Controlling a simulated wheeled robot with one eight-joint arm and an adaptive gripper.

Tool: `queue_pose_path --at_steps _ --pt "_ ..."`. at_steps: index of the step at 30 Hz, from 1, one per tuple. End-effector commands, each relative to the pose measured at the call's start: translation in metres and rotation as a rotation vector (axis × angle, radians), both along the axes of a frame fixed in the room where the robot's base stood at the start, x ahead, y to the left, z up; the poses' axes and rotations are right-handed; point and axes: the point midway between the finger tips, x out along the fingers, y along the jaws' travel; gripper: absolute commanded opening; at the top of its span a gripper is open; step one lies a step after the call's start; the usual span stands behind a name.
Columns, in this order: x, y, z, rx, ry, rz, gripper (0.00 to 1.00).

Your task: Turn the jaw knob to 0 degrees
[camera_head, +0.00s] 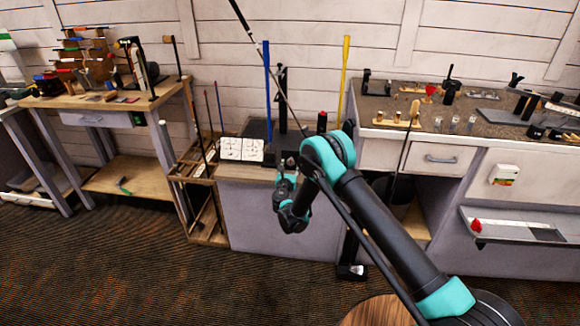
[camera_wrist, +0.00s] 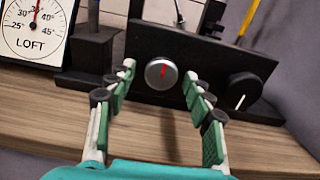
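A round silver knob (camera_wrist: 162,73) with a red pointer mark sits on the front of a black fixture (camera_wrist: 150,42) in the wrist view. Its mark stands nearly upright, leaning slightly right. A black knob (camera_wrist: 241,91) with a white line, tilted a little right of upright, sits further right on the same panel. No label tells which one is the jaw knob. My gripper (camera_wrist: 159,77) is open, its green-padded fingers spread to the left and right of the silver knob. I cannot tell whether they touch it. In the head view my arm partly hides the fixture and both knobs cannot be made out.
A white LOFT gauge (camera_wrist: 35,27) stands left of the fixture. A club rack (camera_head: 203,205) stands left, and a drawer counter (camera_head: 440,158) stands right.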

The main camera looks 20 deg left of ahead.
Motion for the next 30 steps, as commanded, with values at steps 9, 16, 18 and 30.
queue_pose_path --at_steps 9,16,18,30 --pt "-0.012 -0.002 0.000 0.000 0.000 0.002 0.52" --pt "-0.048 -0.010 0.000 0.000 0.000 0.003 0.52" --pt "-0.057 -0.013 0.000 0.000 0.000 0.001 0.52" --pt "-0.073 -0.017 0.000 0.000 0.000 0.000 0.52"
